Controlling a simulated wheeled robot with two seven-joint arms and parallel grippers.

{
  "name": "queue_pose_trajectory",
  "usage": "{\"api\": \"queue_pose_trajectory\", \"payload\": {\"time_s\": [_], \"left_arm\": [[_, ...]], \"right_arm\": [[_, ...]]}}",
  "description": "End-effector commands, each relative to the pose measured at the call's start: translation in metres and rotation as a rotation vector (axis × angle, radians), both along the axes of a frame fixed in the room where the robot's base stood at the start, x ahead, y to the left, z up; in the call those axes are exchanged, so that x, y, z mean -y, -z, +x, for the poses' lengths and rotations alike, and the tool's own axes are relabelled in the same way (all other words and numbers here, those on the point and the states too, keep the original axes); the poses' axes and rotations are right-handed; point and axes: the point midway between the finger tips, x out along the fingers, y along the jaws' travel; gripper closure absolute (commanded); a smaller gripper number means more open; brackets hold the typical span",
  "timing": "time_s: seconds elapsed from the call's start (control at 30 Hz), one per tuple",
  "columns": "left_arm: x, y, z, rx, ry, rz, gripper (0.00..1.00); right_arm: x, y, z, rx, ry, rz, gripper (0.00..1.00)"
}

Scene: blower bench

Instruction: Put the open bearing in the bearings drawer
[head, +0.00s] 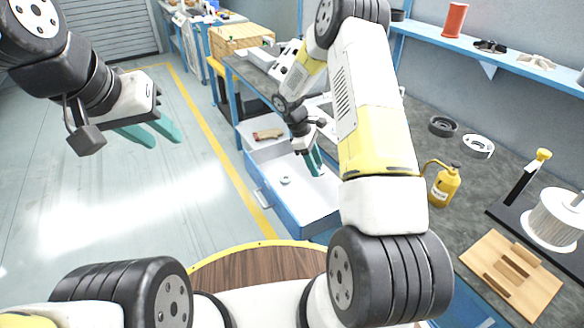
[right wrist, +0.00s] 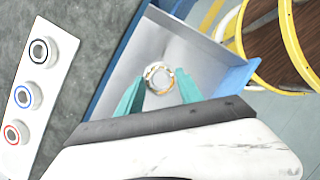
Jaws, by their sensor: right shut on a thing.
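The open bearing (right wrist: 158,77), a metal ring with yellowish balls showing, is between the teal fingertips of my right gripper (right wrist: 160,92) in the right wrist view. The gripper is shut on it and holds it over the pale floor of an open blue drawer (right wrist: 214,52). In the head view my right gripper (head: 314,162) is over the right side of this drawer (head: 306,203). A small pale ring (head: 285,180) lies in the drawer, left of the gripper. My left gripper (head: 152,132) is open and empty over the floor at upper left.
A brown object (head: 267,134) lies in a pale-lined area behind the drawer. A white strip with three ringed sockets (right wrist: 40,75) lies on the grey bench beside the drawer.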

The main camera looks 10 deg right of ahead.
Motion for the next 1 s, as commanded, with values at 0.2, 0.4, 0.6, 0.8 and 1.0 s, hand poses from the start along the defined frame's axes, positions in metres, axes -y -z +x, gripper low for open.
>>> {"api": "queue_pose_trajectory", "payload": {"time_s": [0.2, 0.4, 0.6, 0.8, 1.0], "left_arm": [[0.000, 0.000, 0.000, 0.000, 0.000, 0.000, 0.66], [0.000, 0.000, 0.000, 0.000, 0.000, 0.000, 0.66], [0.000, 0.000, 0.000, 0.000, 0.000, 0.000, 0.66], [0.000, 0.000, 0.000, 0.000, 0.000, 0.000, 0.66], [0.000, 0.000, 0.000, 0.000, 0.000, 0.000, 0.66]], "right_arm": [[-0.003, 0.034, 0.053, -0.001, -0.776, 0.003, 1.00], [-0.015, 0.051, 0.075, -0.001, -1.160, 0.003, 1.00], [-0.018, 0.084, 0.077, -0.004, -1.222, 0.004, 1.00], [-0.018, 0.111, 0.078, -0.002, -1.217, 0.001, 1.00], [-0.018, 0.129, 0.077, -0.003, -1.216, 0.003, 1.00]]}}
